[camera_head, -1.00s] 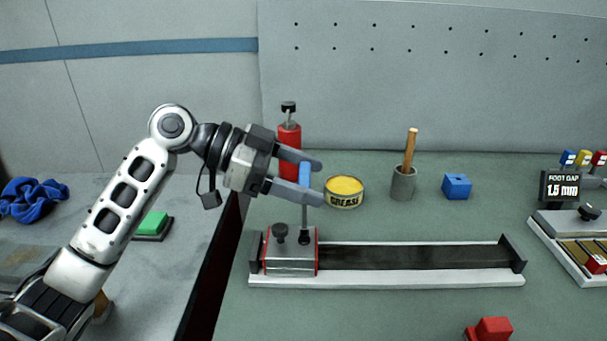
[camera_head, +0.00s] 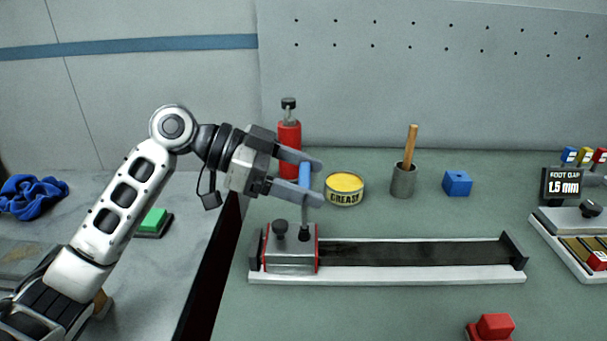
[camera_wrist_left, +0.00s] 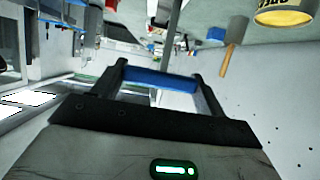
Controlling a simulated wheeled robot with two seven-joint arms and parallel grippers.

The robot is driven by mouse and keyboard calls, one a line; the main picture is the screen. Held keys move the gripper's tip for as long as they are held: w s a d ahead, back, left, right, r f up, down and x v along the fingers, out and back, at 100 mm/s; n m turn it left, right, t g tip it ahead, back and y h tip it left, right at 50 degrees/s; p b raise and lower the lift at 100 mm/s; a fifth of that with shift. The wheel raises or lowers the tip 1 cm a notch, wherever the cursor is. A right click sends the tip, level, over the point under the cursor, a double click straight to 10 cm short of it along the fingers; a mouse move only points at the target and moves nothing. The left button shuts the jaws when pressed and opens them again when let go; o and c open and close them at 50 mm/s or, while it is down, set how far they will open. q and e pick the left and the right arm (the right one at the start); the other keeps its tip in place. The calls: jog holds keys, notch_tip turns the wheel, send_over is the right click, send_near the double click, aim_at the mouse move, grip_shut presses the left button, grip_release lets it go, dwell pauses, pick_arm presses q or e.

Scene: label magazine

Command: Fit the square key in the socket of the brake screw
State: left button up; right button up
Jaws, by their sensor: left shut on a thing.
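My left gripper (camera_head: 310,182) is shut on the blue handle of the square key (camera_head: 305,173). The handle also shows across the fingers in the left wrist view (camera_wrist_left: 160,80). The key's grey shank points down, upright, to the top of the metal carriage block (camera_head: 290,261) at the left end of the track. Its lower end meets a dark round screw head (camera_head: 305,234), which I take for the brake screw. I cannot tell how deep the tip sits in the socket. A black knob (camera_head: 279,229) stands beside it. My right gripper is not in view.
A red bottle (camera_head: 289,136) and a yellow grease tin (camera_head: 344,189) stand close behind the gripper. A grey cup with a wooden handle (camera_head: 403,181) and a blue block (camera_head: 457,183) stand further right. The dark track (camera_head: 420,254) is clear. A red button (camera_head: 494,326) is in front.

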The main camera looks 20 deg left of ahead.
pick_arm(q)
jog(key=shift+f+b, duration=0.55)
jog(key=shift+f, duration=0.3)
jog(key=o, duration=1.1)
jog(key=b+v, duration=0.2)
jog(key=v, duration=1.4)
